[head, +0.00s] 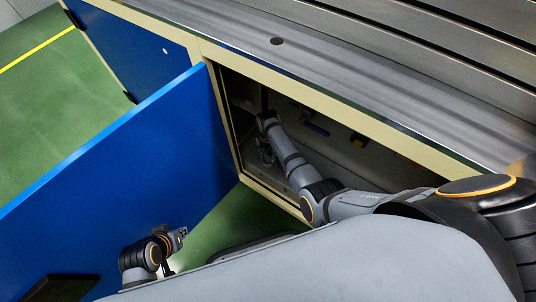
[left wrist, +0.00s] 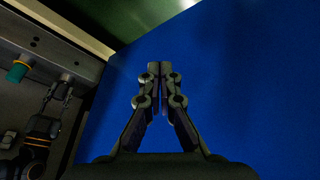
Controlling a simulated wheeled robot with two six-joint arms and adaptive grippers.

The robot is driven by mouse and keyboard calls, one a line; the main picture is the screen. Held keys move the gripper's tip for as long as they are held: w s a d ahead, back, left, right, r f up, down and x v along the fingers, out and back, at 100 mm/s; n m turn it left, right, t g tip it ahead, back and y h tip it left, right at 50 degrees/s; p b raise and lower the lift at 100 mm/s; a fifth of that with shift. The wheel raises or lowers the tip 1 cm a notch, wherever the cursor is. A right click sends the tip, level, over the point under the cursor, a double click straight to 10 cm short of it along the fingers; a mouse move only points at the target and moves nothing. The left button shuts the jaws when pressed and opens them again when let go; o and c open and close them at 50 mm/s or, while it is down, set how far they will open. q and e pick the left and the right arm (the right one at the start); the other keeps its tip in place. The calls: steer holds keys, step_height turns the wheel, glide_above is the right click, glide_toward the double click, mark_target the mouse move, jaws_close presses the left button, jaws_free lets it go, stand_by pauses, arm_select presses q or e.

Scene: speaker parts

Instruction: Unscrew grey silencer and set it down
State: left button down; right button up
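In the left wrist view the right gripper (left wrist: 60,90) is near the cabinet's inner wall, by a small metallic fitting (left wrist: 66,76). It is too small and dark to tell whether it grips it. My left gripper (head: 181,236) is outside the cabinet, in front of the blue door. In the left wrist view its fingertips (left wrist: 160,70) are together with nothing between them.
The blue door (head: 110,170) stands open at the left. The cabinet's cream frame (head: 225,125) edges the opening around my right arm. Inside are a blue part (head: 316,129), a yellow part (head: 358,140) and a teal cylinder (left wrist: 17,72). Green floor (head: 222,222) lies below.

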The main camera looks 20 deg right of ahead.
steer(key=shift+c, duration=0.8)
steer(key=shift+n, duration=0.5)
steer(key=shift+r+p, duration=2.25)
steer(key=shift+p, duration=0.45)
